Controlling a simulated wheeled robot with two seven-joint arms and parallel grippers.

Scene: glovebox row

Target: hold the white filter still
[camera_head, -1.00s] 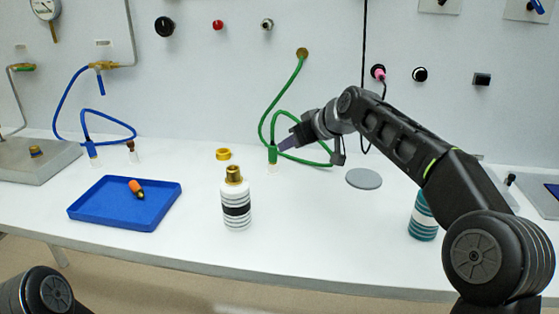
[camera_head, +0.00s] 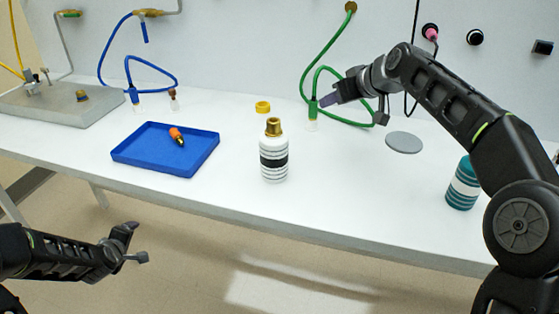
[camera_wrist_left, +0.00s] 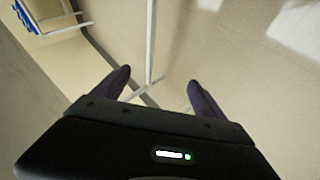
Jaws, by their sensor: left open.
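The white filter (camera_head: 274,163) stands upright on the white bench, with a black band, thin dark stripes and a brass fitting on top. My left gripper (camera_head: 135,242) is open and empty, low in front of the bench and well apart from the filter. In the left wrist view its two fingers (camera_wrist_left: 157,88) are spread above the floor. My right gripper (camera_head: 328,99) is beyond and right of the filter, beside the lower end of the green hose (camera_head: 312,105).
A blue tray (camera_head: 121,155) holding an orange and black piece (camera_head: 177,136) is left of the filter. A yellow ring (camera_head: 263,106) lies behind it. A grey disc (camera_head: 404,142) and a teal-striped bottle (camera_head: 462,186) are to the right. The bench's front edge (camera_head: 300,218) lies between my left gripper and the filter.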

